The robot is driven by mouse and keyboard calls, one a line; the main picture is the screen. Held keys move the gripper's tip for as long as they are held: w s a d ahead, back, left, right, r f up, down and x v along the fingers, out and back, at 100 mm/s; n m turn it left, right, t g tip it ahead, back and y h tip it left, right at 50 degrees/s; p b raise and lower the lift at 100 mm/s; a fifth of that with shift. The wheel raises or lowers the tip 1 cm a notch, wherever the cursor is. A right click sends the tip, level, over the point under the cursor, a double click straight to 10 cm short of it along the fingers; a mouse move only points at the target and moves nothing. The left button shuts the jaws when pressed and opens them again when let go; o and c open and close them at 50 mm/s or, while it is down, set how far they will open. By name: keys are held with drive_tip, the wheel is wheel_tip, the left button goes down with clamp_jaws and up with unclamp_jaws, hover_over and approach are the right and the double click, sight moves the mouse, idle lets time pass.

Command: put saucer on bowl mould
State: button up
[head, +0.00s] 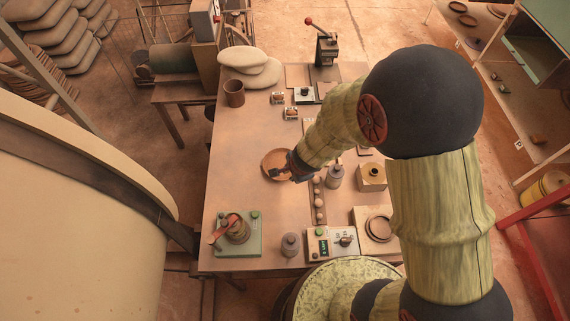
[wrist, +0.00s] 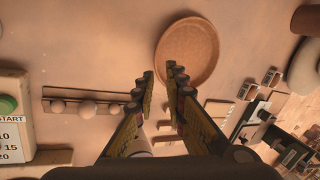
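The saucer (head: 275,163) is a round, shallow brown dish lying on the table, left of my gripper in the head view. In the wrist view the saucer (wrist: 188,48) is just past the fingertips, and its near rim shows at the gap between them. My gripper (wrist: 162,78) is open and empty. In the head view my gripper (head: 284,172) overlaps the saucer's right side; I cannot tell whether it touches. I cannot say for certain which thing is the bowl mould; a round ringed form (head: 379,227) on a pale square board is at the front right.
A pale block with a dark round top (head: 372,176) and a grey bottle (head: 335,176) stand right of my gripper. A strip with several small balls (head: 318,200) lies nearby. A green-based device (head: 237,234) is front left. The table left of the saucer is clear.

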sight(288, 178)
drive_tip(key=b+x, duration=0.4)
drive_tip(key=x, duration=0.3)
drive_tip(key=shift+f, duration=0.45)
drive_tip(key=shift+s, duration=0.1)
clamp_jaws()
drive_tip(key=shift+r, duration=0.15)
drive_tip(key=shift+r+p, duration=0.5)
drive_tip(key=shift+r, duration=0.1)
wheel_tip(288, 178, up, 3)
drive_tip(key=shift+f+p, duration=0.25)
drive_tip(key=shift+p, duration=0.55)
drive_tip(key=s+d+r+p, duration=0.3)
drive_tip(key=s+r, duration=0.6)
drive_tip(key=s, duration=0.4)
drive_tip(key=shift+s+d, duration=0.2)
drive_tip(key=shift+d, duration=0.25)
